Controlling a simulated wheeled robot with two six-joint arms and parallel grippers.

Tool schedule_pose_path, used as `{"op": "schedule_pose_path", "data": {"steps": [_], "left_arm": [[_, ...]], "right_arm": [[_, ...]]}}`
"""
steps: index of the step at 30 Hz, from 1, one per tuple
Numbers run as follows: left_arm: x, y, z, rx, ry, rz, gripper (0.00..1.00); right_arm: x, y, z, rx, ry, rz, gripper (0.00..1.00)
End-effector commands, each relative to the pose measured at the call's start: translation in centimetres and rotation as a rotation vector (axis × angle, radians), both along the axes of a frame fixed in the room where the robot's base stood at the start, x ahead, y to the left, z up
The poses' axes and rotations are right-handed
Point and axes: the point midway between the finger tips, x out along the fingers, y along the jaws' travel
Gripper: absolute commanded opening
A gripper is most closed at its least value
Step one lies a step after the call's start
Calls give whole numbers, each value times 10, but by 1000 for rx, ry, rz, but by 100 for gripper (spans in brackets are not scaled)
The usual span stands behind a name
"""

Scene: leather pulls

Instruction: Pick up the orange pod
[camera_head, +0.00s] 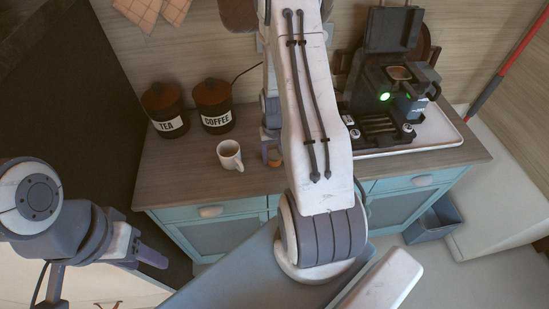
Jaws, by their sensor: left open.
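The orange pod (274,157) is small and stands on the wooden counter (185,175), just right of the white mug. It is partly hidden by my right arm. My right gripper (270,138) points down at the pod from above, beside the arm link. The link covers much of it, so I cannot tell whether its fingers are open or touch the pod. My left gripper (150,255) is open at the lower left, in front of the counter and away from the pod.
A white mug (230,156) stands close left of the pod. Tea (164,108) and coffee (213,105) jars stand behind it. A coffee machine (405,90) with a raised lid and green light sits on a white tray (445,134) at right. The counter's front left is clear.

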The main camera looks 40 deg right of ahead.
Motion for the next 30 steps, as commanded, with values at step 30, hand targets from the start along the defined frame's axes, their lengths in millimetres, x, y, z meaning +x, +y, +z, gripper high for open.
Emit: {"op": "schedule_pose_path", "data": {"steps": [30], "left_arm": [[0, 0, -18, 0, 0, -1, 50]], "right_arm": [[-18, -10, 51, -2, -3, -8, 5]]}}
